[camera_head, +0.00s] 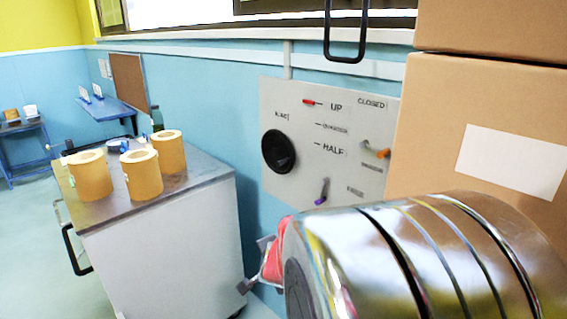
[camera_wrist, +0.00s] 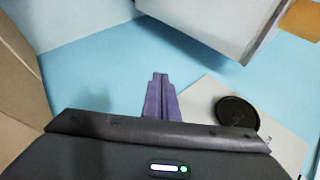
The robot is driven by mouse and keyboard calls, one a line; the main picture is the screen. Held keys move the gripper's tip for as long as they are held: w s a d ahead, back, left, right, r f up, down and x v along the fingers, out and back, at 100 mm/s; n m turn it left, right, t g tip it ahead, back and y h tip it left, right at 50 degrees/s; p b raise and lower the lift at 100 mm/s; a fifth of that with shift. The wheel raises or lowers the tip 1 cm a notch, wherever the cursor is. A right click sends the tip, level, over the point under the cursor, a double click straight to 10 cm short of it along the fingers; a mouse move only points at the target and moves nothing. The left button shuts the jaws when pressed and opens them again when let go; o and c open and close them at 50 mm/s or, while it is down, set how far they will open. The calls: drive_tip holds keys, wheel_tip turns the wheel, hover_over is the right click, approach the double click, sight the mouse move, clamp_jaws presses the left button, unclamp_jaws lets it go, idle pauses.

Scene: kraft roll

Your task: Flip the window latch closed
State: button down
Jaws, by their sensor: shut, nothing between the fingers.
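A pale panel (camera_head: 330,140) on the blue wall has printed words, including UP, HALF and CLOSED. It carries a round black knob (camera_head: 279,152), a small red lever (camera_head: 312,102), an orange-tipped lever (camera_head: 376,150) and a purple lever (camera_head: 322,192). A black looped handle (camera_head: 345,32) hangs below the window; I cannot tell which part is the latch. My gripper (camera_wrist: 160,78) is shut and empty in the wrist view. It shows against the blue surface, beside the panel's edge, with the black knob (camera_wrist: 237,112) to its right. Nothing is seen touching its tips.
Stacked cardboard boxes (camera_head: 425,120) stand close on the right. A white cart (camera_head: 165,240) with a grey top and several kraft rolls (camera_head: 143,174) stands at the left; its side (camera_wrist: 215,25) fills the wrist view's top. Open floor (camera_head: 25,240) lies further left.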

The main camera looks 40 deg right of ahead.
drive_tip(key=s+d+r+m+g+h, duration=0.1)
drive_tip(key=s+d+r+m+h, duration=0.2)
drive_tip(key=d+m, duration=0.45)
drive_tip(key=s+d+r+m+g+h, duration=0.1)
drive_tip(key=s+d+m+h, duration=0.1)
drive_tip(key=d+m+h, duration=0.45)
drive_tip(key=s+d+r+m+g+h, duration=0.2)
drive_tip(key=s+r+m+h, duration=0.1)
drive_tip(key=r+m, duration=0.3)
drive_tip(key=s+d+r+m+g+h, duration=0.2)
drive_tip(key=s+r+m, duration=0.3)
drive_tip(key=m, duration=0.4)
drive_tip(key=shift+s+r+m+h, duration=0.3)
drive_tip(key=shift+r+h, duration=0.15)
drive_tip(key=shift+r, duration=0.35)
